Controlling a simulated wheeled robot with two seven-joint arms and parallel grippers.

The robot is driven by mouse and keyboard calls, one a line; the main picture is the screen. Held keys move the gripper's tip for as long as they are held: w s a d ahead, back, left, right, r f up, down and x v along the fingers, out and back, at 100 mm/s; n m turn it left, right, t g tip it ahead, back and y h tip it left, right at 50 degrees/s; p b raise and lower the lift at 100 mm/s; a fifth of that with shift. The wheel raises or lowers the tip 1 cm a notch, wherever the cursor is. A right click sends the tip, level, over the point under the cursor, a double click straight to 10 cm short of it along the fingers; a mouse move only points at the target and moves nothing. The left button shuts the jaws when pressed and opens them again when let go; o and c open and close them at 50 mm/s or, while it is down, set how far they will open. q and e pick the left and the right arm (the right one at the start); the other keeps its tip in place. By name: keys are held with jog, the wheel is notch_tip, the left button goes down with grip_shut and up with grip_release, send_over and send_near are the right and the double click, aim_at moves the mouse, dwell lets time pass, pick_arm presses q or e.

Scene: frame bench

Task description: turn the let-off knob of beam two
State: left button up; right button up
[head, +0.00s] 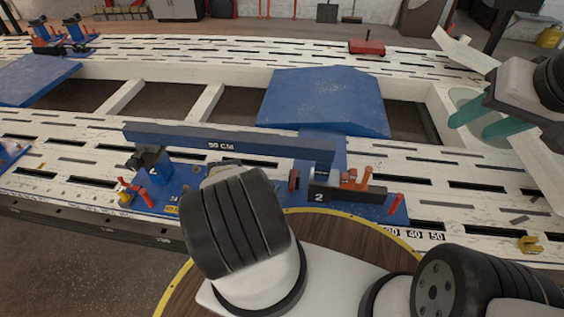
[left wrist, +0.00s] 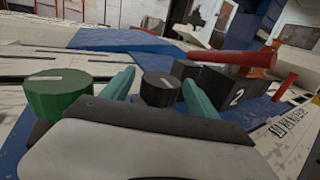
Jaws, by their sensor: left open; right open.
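My left gripper (left wrist: 157,94) is open, with one teal finger on each side of a dark round knob (left wrist: 158,88) with a pale mark on top. I cannot tell whether either finger touches it. A larger green knob (left wrist: 58,95) with a pale mark stands outside the left finger. A black block marked 2 (left wrist: 222,90) is to the right, with a red lever (left wrist: 232,57) above it; the block also shows in the head view (head: 345,195). In the head view my left wrist hides the left fingers and both knobs. My right gripper (head: 487,117) is open and empty at right.
A dark blue 90 CM beam (head: 230,144) lies behind my left wrist, near a left stand marked 2 (head: 152,165). Red posts (head: 394,203) and an orange lever (head: 364,178) stand close by. A blue plate (head: 322,98) lies across the white slotted frame (head: 450,190).

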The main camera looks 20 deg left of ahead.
pick_arm(q)
jog(key=c, duration=1.4)
jog(key=shift+n+y, duration=0.3)
jog(key=shift+y, duration=0.1)
jog(key=shift+n+y, duration=0.6)
jog(key=shift+y, duration=0.4)
jog(key=shift+d+n+y, duration=0.2)
jog(key=shift+n+y, duration=1.5)
jog(key=shift+y, duration=0.9)
jog(key=shift+a+n+y, duration=0.15)
jog(key=shift+n+y, duration=0.25)
jog(key=shift+y, duration=0.2)
jog(key=o, duration=1.4)
